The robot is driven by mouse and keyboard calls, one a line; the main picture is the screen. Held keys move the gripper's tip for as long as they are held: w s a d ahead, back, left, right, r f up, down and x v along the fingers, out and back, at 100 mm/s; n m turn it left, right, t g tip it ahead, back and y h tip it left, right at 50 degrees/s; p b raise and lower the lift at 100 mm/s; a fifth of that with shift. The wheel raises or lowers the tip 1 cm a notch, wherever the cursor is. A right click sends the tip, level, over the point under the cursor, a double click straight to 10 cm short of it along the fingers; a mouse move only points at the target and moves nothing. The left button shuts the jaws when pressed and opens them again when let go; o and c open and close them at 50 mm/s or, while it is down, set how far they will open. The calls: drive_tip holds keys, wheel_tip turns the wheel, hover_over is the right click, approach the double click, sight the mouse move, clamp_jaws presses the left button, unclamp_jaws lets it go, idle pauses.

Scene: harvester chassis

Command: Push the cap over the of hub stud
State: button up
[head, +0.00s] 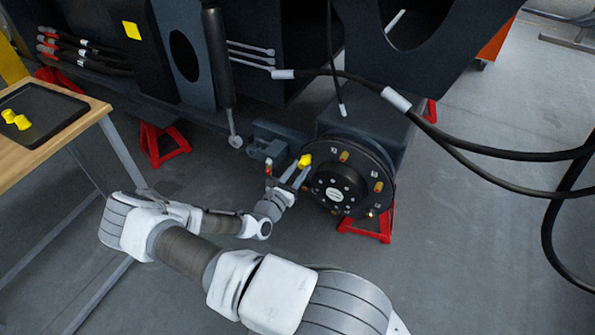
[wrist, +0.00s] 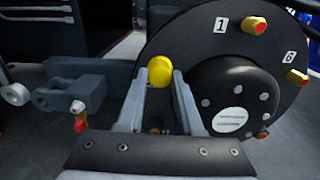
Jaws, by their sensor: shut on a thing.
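A yellow cap (wrist: 160,67) sits between the fingertips of my gripper (wrist: 160,85) in the wrist view, and the fingers are shut on it. In the head view my gripper (head: 297,172) holds the cap (head: 305,160) at the left edge of the dark round hub (head: 338,187). The hub carries brass-coloured studs with red tips, such as the stud (wrist: 255,25) beside the number 1 and the stud (wrist: 296,76) beside the number 6. The cap appears in front of the hub's left rim. Any stud behind the cap is hidden, and I cannot tell whether they touch.
A wooden table (head: 98,108) at left bears a black tray (head: 70,112) with more yellow caps (head: 17,119). Red stands (head: 372,232) support the chassis. Black hoses (head: 470,150) hang at right. A grey bracket (wrist: 75,95) is left of my gripper.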

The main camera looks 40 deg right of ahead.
drive_tip(key=shift+x, duration=0.9)
drive_tip(key=o, duration=1.1)
drive_tip(key=shift+c, duration=0.2)
drive_tip(key=shift+p+v, duration=0.85)
drive_tip(key=shift+v, duration=1.15)
drive_tip(key=shift+s+a, duration=0.2)
drive_tip(key=shift+a, duration=0.3)
drive_tip(key=p+v, duration=0.3)
drive_tip(key=v, duration=1.4)
drive_tip(key=shift+a, duration=0.2)
